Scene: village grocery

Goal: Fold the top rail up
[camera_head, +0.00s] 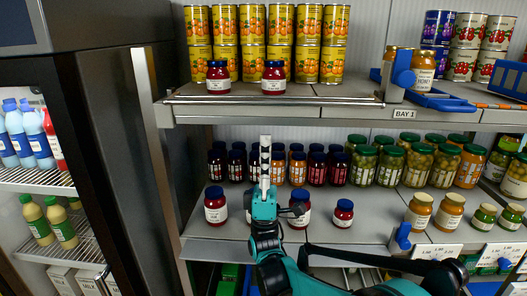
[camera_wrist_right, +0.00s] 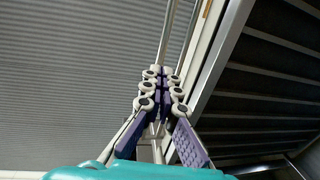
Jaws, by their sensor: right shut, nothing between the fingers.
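The top rail (camera_head: 280,101) is a thin grey metal bar along the front edge of the upper shelf, below the jars and cans; it lies low at shelf level. My right gripper (camera_head: 265,142) points up in front of the gap between the two shelves, its tips below the rail's middle. In the right wrist view its purple fingers (camera_wrist_right: 161,75) are together and empty. A thin metal rod shows beyond the tips there; I cannot tell whether they touch it. My left gripper is not in view.
Two dark-red jars (camera_head: 218,77) (camera_head: 273,78) stand close behind the rail, before stacked yellow cans (camera_head: 253,24). Jars fill the lower shelf (camera_head: 230,240), some near my right wrist.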

